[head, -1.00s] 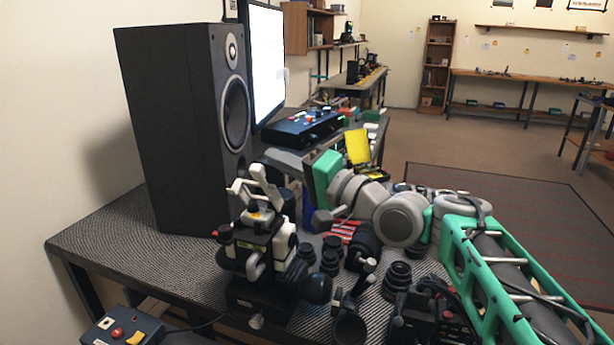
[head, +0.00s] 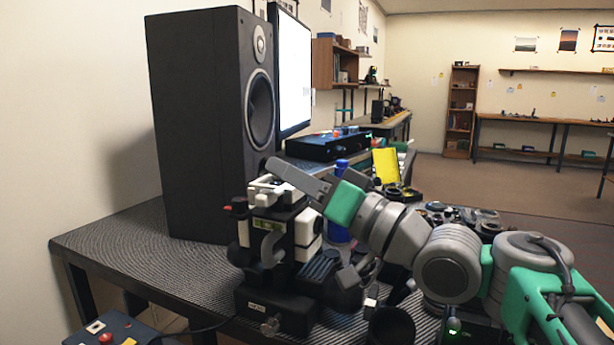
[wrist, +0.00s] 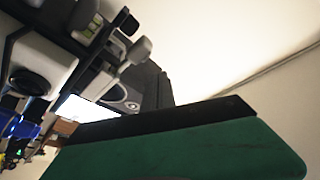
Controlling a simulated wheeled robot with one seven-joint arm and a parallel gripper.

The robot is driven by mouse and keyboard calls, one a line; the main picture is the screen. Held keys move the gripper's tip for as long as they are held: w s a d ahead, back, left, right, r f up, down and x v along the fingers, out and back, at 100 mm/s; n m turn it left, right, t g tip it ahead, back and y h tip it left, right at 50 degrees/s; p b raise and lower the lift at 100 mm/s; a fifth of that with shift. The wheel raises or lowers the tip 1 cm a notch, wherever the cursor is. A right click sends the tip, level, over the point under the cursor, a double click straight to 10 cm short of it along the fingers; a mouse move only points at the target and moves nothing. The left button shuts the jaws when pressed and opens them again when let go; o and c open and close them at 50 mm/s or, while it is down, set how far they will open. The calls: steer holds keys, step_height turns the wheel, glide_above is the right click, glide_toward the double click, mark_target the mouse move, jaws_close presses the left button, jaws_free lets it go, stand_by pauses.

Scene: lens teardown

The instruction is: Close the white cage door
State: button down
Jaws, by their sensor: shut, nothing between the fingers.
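The white-and-black camera rig (head: 280,235) stands on the near part of the bench, in front of the speaker. White cage parts (head: 268,186) show at its top. I cannot clearly pick out the door among them or its exact angle. My gripper (head: 272,165) is shut and empty, with its long grey fingers reaching left over the top of the rig. Its tip is close to the white top part; whether it touches cannot be told. In the wrist view the rig (wrist: 45,65) fills the upper left, with a grey-white lever-like part (wrist: 137,50) sticking out.
A tall black speaker (head: 205,125) stands behind the rig, with a bright monitor (head: 295,75) beyond. Dark lens parts (head: 392,325) crowd the bench right of the rig. The left bench top (head: 130,240) is clear.

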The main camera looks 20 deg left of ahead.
steer(key=shift+s+f+b, duration=0.2)
steer(key=shift+f+b, duration=0.25)
steer(key=shift+f, duration=0.35)
steer(key=shift+s+f+b, duration=0.15)
steer(key=shift+f+b, duration=0.3)
steer(key=shift+f, duration=0.3)
steer(key=shift+f, duration=0.15)
